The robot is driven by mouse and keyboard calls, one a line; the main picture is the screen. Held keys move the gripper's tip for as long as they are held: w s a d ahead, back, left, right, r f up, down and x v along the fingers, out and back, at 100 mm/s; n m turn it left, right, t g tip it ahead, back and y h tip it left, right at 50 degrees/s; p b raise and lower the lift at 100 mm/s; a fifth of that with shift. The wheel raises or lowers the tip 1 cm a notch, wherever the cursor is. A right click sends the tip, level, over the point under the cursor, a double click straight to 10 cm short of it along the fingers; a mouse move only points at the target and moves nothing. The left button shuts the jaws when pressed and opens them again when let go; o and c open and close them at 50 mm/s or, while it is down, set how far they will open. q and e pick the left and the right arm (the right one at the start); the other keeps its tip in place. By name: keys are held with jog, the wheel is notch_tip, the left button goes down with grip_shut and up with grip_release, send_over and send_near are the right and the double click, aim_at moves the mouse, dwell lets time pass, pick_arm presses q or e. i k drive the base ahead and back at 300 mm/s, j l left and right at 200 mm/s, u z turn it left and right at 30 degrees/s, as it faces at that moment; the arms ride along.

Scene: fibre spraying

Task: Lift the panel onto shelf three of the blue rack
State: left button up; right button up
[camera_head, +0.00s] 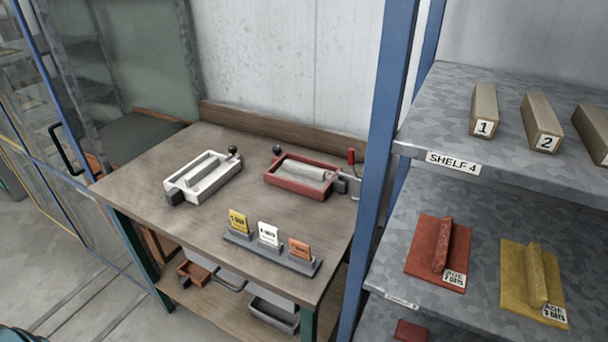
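The blue rack (385,130) stands at the right. Its upper shelf (440,110) carries the label "SHELF 4" (453,162). The shelf below (480,290) has a label too small to read, so I cannot confirm it is shelf three. On it lie a flat red panel (425,248) and a flat yellow panel (517,272), each with a raised bar and an age tag. I cannot tell which piece is the task's panel. A further red piece (410,331) shows partly on a lower level. Neither of my grippers is clearly in view.
Numbered blocks stand on the upper shelf, including block 1 (484,107) and block 2 (541,122). A wooden workbench (150,165) holds a white tray mould (203,190), a red tray mould (300,160) and a card holder (270,252). Open floor (50,270) lies at left.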

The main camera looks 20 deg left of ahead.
aim_at(304, 171)
jog(key=z, duration=0.65)
jog(key=k+j+z, duration=0.1)
jog(key=j+z, duration=0.25)
jog(key=k+j+z, duration=0.2)
jog(key=j+z, duration=0.15)
jog(key=j, duration=0.15)
jog(key=k+j+z, duration=0.2)
jog(key=j+z, duration=0.2)
jog(key=k+j+z, duration=0.2)
jog(key=z, duration=0.15)
